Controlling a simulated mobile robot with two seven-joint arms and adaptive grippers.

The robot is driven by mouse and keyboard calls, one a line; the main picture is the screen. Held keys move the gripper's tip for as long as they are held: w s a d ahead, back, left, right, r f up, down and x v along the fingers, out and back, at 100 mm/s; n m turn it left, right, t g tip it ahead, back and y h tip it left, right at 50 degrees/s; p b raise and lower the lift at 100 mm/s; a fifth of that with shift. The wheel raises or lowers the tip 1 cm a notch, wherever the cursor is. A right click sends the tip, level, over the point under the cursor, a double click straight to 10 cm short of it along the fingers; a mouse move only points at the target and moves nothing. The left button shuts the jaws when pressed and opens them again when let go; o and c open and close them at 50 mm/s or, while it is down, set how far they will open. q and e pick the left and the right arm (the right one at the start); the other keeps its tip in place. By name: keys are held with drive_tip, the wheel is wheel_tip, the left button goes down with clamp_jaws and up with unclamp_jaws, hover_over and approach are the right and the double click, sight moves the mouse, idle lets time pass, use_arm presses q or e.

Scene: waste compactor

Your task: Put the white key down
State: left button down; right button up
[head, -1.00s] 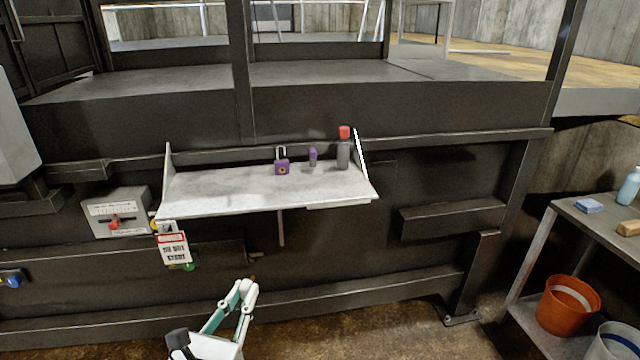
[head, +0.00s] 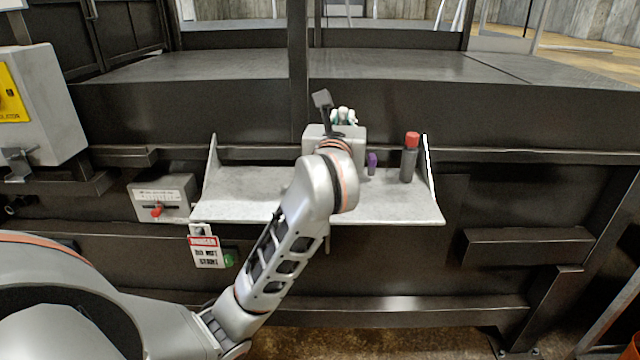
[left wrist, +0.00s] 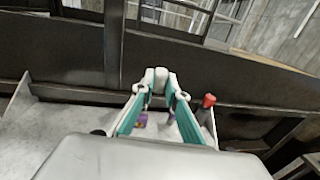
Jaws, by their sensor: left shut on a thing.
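My left gripper (head: 343,114) reaches over the pale shelf (head: 250,188) from the front, near the shelf's back edge. In the left wrist view its fingertips (left wrist: 157,78) are closed together. The white key is in their grip, but it is hidden or too small to make out between the white tips. The fingers appear above and behind the purple padlock (left wrist: 141,119) and a small purple object (left wrist: 171,117) on the shelf. In the head view my arm hides the padlock. My right gripper is out of view.
A dark bottle with a red cap (head: 408,160) stands at the shelf's right end. The small purple object (head: 372,163) is left of it. Upright end plates bound the shelf. A grey switch box (head: 163,198) and a danger tag (head: 206,251) are at left. The shelf's left part is clear.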

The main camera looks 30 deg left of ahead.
use_arm(q)
drive_tip(key=shift+w+r, duration=0.25)
drive_tip(key=shift+r, duration=0.15)
drive_tip(key=shift+f, duration=0.35)
wheel_tip(320, 180, down, 14)
drive_tip(key=shift+f+b, duration=0.1)
drive_tip(key=shift+b, duration=0.95)
drive_tip(key=shift+d+f+b, duration=0.1)
drive_tip(key=shift+f+b, duration=0.25)
drive_tip(key=shift+f, duration=2)
drive_tip(key=shift+f, duration=0.1)
drive_tip(key=c, duration=2.4)
unclamp_jaws()
drive_tip(key=shift+f, duration=0.1)
drive_tip(key=o, duration=0.4)
